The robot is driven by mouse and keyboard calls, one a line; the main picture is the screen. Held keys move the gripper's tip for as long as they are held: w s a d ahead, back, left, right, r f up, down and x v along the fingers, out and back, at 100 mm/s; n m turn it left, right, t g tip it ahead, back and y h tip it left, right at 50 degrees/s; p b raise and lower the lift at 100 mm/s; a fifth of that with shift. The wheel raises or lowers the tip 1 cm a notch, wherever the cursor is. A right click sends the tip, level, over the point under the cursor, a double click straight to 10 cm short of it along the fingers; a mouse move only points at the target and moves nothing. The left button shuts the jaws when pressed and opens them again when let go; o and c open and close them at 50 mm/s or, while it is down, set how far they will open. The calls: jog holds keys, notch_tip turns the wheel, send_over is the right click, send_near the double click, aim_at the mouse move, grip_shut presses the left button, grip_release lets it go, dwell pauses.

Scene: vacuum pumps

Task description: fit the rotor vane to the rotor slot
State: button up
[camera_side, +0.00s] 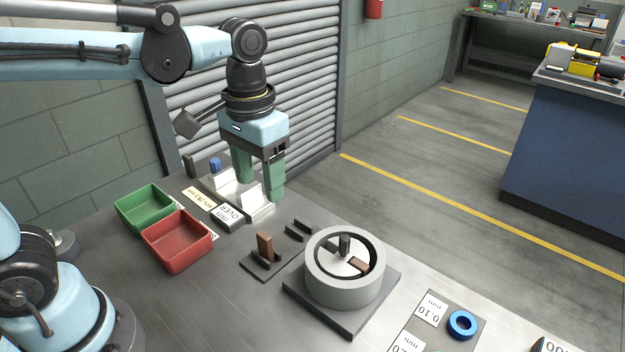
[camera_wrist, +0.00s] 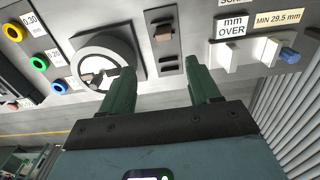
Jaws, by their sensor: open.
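A brown rotor vane (camera_side: 265,245) stands upright in a dark holder (camera_side: 252,268) on the bench, left of the pump. It also shows in the wrist view (camera_wrist: 162,31). The grey round pump housing (camera_side: 327,289) sits on a dark square plate; the wrist view shows it too (camera_wrist: 129,51). Inside is a light rotor (camera_side: 335,265) with a brown piece (camera_side: 358,264) and a dark upright piece (camera_side: 344,243). I cannot tell which slot is empty. My gripper (camera_side: 259,187), with green fingers, is open and empty above the white gauge stands, behind and apart from the vane. It also shows in the wrist view (camera_wrist: 160,88).
Green (camera_side: 145,208) and red (camera_side: 178,242) bins stand left. A white gauge stand (camera_side: 250,194) with labels is beneath my gripper. A blue ring (camera_side: 462,324) lies at front right.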

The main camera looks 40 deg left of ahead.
send_over(264, 235)
jog(key=f, duration=0.6)
jog(key=shift+d+f, duration=0.3)
jog(key=shift+f, duration=0.05)
jog(key=shift+a+f, duration=0.2)
jog(key=shift+f, duration=0.7)
jog(key=shift+a+f, duration=0.15)
jog(key=shift+f, duration=1.6)
grip_shut()
jog(key=shift+r, duration=0.15)
